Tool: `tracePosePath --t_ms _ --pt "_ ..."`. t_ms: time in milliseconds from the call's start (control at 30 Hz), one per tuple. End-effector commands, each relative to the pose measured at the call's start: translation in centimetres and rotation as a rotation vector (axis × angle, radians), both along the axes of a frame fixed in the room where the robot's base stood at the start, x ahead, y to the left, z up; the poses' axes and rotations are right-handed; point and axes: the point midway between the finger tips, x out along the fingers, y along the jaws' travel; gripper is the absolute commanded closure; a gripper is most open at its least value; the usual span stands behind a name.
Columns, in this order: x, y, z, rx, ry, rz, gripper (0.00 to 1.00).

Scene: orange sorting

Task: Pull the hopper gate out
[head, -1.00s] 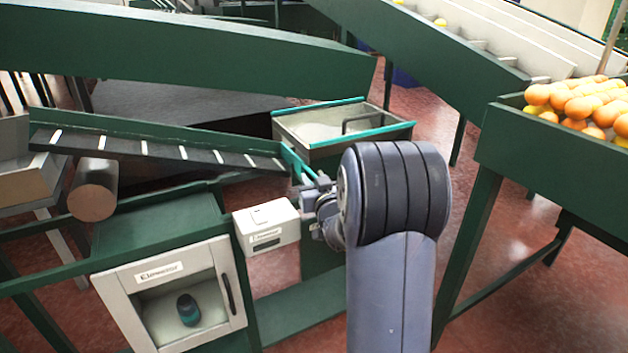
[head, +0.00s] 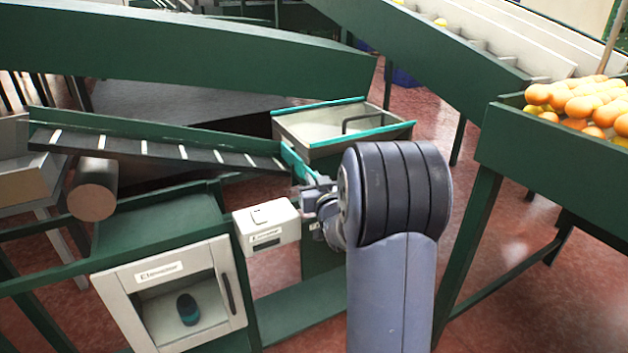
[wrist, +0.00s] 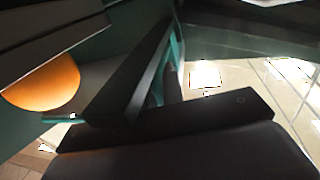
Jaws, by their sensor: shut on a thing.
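The hopper gate, a teal plate (head: 294,160), shows at the lower right end of the dark slatted chute, beside the metal hopper (head: 292,131) with teal rims. My gripper (head: 316,187) is at the gate's near end and shut on it; my wrist partly hides the contact. In the wrist view, a teal strip (wrist: 177,62) shows beside a dark finger, with the grip itself mostly hidden by the dark gripper body.
The slatted chute (head: 150,149) slopes in from the left. A white box (head: 266,227) sits just below my gripper, left of it. A glass-fronted cabinet (head: 170,290) stands lower left. Oranges (head: 580,102) fill a green bin at right. A round orange thing (wrist: 42,84) shows in the wrist view.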

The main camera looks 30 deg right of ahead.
Motion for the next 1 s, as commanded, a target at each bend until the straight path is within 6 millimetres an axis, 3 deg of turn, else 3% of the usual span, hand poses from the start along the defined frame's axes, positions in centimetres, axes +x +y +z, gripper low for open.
tracePosePath --t_ms 500,900,933,1000 --pt "-8.3 -0.4 0.0 -0.001 -0.001 -0.003 1.00" --pt "-8.9 -0.3 0.0 -0.001 0.000 0.000 1.00" --pt "-8.9 -0.3 0.0 -0.001 0.000 0.000 0.89" --pt "-8.9 -0.3 0.0 -0.001 0.000 0.000 0.83"
